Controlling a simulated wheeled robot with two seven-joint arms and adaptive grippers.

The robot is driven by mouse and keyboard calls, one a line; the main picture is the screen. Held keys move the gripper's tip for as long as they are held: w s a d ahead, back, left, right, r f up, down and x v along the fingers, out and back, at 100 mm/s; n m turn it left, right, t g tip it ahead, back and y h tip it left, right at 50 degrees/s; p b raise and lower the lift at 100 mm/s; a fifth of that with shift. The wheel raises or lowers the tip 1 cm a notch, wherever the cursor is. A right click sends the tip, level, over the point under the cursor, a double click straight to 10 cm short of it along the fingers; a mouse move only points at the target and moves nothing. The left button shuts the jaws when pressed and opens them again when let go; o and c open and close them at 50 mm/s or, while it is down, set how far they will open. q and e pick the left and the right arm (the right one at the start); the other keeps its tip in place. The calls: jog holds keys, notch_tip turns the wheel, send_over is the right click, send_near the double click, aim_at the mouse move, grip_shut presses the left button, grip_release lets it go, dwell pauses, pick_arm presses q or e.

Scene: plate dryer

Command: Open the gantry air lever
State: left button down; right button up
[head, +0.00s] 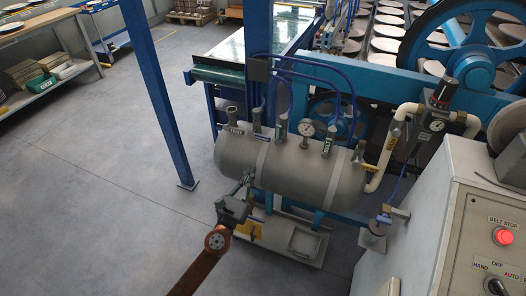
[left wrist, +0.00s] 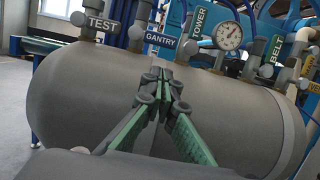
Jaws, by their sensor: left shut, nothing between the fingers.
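The gantry air lever (left wrist: 160,40) is a small dark plate marked GANTRY beside a grey valve (left wrist: 137,34) on top of a grey air tank (left wrist: 75,85). In the head view the tank (head: 232,152) lies on its side, with the gantry valve (head: 257,116) second from the left. My left gripper (head: 250,174), with green-sided fingers, is in front of the tank, below and apart from the gantry lever. In the left wrist view its fingertips (left wrist: 161,73) are together and empty, just under the GANTRY plate. My right gripper is not in view.
Beside the gantry lever are the TEST lever (left wrist: 101,23), the TOWER lever (left wrist: 197,21) and a gauge (left wrist: 228,36). The BELT lever (left wrist: 276,50) is farther right. A blue post (head: 160,95) stands left; a control cabinet (head: 450,230) stands right.

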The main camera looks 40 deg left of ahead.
aim_at(261, 155)
pick_arm(q)
jog(key=shift+w, duration=0.1)
